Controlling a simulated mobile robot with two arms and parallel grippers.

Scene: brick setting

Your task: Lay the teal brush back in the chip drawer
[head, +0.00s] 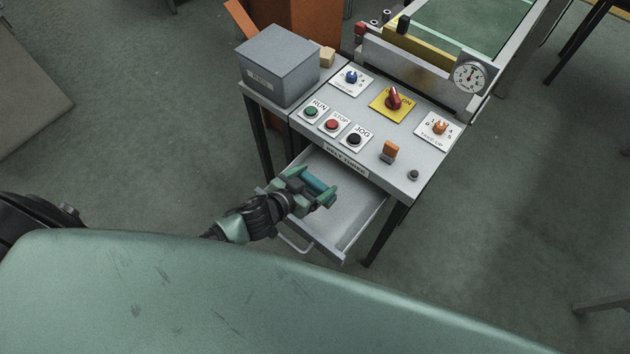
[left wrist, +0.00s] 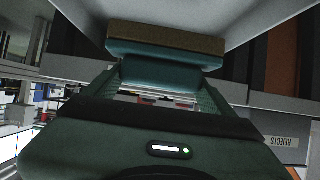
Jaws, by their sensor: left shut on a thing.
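The chip drawer (head: 352,218) is pulled open from the front of the grey control bench, and its visible floor is bare. My left gripper (head: 316,191) is over the left part of the drawer, shut on the teal brush (head: 319,183). In the left wrist view the teal brush (left wrist: 160,74) lies crosswise between the fingers, with a brownish bristle strip along its far side. Whether the brush touches the drawer floor is hard to tell. My right gripper is in neither view.
A grey box (head: 277,65) stands at the left. The drawer's right half is free.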

